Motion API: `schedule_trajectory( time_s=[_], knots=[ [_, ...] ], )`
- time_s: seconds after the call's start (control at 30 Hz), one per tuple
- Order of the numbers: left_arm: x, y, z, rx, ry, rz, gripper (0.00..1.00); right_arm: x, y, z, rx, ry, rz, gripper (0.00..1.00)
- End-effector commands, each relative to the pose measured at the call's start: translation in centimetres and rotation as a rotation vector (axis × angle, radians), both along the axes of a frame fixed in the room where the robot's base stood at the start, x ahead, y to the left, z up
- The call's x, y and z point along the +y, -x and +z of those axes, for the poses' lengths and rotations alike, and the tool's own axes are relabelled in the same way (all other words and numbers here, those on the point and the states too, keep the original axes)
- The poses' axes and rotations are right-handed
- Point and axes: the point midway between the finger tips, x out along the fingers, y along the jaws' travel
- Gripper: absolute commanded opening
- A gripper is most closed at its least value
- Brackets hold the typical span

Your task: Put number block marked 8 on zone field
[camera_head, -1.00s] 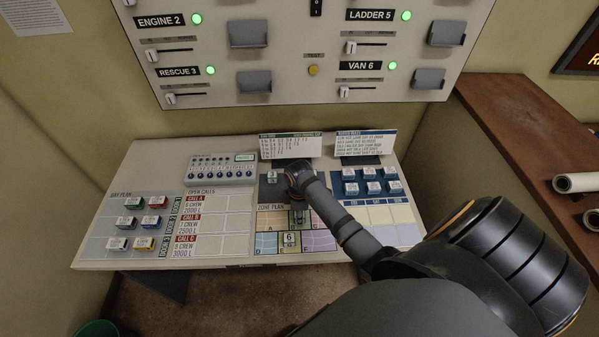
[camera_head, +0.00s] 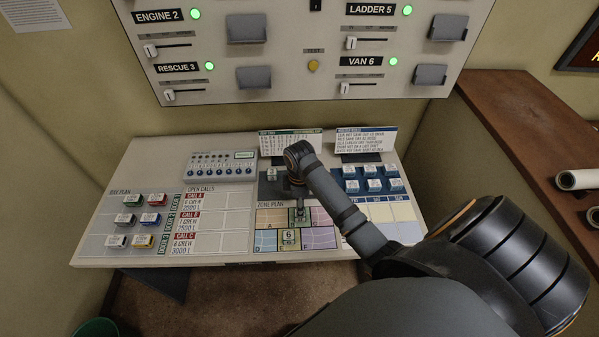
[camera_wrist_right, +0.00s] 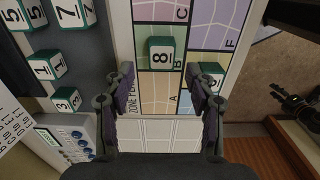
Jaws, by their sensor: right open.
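The number block marked 8 (camera_wrist_right: 160,53) is white on top with green sides. It stands on the zone plan (camera_wrist_right: 160,12) in the right wrist view, near the field letter B. My right gripper (camera_wrist_right: 161,78) is open, its two fingers apart with the block in line between them and a little beyond the tips. I see no contact. In the head view my right arm reaches over the zone plan (camera_head: 325,238), and the gripper and block are small there.
A block marked 6 (camera_head: 289,237) stands on the lower zone plan, close to one finger in the wrist view (camera_wrist_right: 212,80). Blocks marked 1 (camera_wrist_right: 49,66), 3, 5 and 7 stand on a dark surface. Blue-sided blocks (camera_head: 372,186) sit at the right. The open-calls grid (camera_head: 222,222) is empty.

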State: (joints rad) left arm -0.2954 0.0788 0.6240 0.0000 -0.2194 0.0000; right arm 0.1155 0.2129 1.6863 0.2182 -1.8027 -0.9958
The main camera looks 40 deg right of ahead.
Motion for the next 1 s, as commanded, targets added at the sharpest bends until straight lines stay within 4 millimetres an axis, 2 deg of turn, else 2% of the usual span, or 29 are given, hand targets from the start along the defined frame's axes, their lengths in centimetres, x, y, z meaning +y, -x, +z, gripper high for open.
schedule_trajectory(
  time_s=[0.17,0.3,0.47,1.0],
  knots=[
    [0.0,0.5,-1.2,0.008,0.0,0.001,0.4,-0.1,-0.1,3.8,-0.005,0.002,0.0,0.56],
    [0.0,0.7,-0.9,0.011,0.0,0.001,0.4,-0.1,-0.1,5.9,-0.001,0.001,0.0,0.56],
    [0.0,0.7,-0.9,0.011,0.0,0.001,0.4,0.0,0.0,6.5,0.001,-0.001,0.0,0.56],
    [0.0,0.4,-0.9,0.007,0.0,0.001,0.4,0.0,0.0,6.5,0.001,-0.001,0.0,0.56]
  ],
)
